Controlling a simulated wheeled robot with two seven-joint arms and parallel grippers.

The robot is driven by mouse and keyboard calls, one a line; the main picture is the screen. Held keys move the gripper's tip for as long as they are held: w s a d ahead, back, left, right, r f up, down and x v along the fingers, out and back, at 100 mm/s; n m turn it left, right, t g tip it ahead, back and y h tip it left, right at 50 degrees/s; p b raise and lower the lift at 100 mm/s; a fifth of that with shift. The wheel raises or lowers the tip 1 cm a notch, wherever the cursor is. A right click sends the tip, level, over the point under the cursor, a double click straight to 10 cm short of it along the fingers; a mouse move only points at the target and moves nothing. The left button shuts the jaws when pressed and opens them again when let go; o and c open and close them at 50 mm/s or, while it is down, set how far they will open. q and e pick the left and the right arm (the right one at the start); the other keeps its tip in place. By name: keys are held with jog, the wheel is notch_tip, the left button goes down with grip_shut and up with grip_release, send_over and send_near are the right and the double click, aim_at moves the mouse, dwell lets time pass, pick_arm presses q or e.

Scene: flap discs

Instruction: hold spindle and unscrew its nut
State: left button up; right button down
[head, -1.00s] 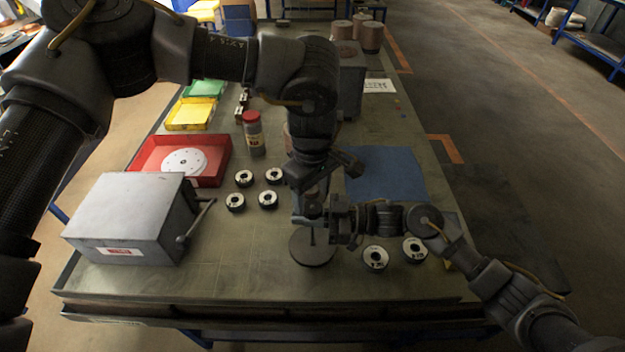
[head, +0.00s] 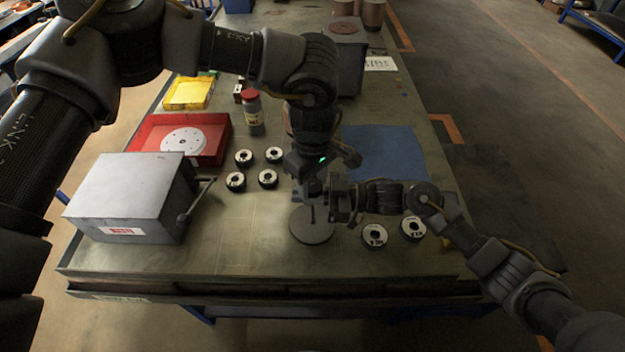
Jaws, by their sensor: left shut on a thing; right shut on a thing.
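The spindle (head: 312,228) stands on the table as a dark round base with a thin upright post. My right gripper (head: 325,203) comes in from the right and is shut on the spindle's post, above the base. My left gripper (head: 313,186) points down over the top of the same post, close above the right gripper. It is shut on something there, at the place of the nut. The nut itself is hidden by the two grippers, and the fingertips are too dark and small to see clearly.
Several black-and-white discs (head: 267,179) lie left of the spindle, and two more (head: 375,235) lie to its right. A grey box with a lever (head: 130,195), a red tray (head: 215,130), a red-capped bottle (head: 252,112) and a blue mat (head: 385,150) surround them. The front table area is clear.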

pick_arm(q)
jog(key=n, duration=0.4)
jog(key=shift+n, duration=0.3)
jog(key=n, duration=1.5)
jog(key=shift+n, duration=0.4)
jog(key=n, duration=0.4)
jog(key=shift+r+n, duration=0.1)
jog(key=shift+n, duration=0.3)
jog(key=n, duration=2.9)
jog(key=shift+r+n, duration=0.1)
jog(key=shift+n, duration=0.3)
jog(key=n, duration=0.5)
jog(key=shift+n, duration=0.3)
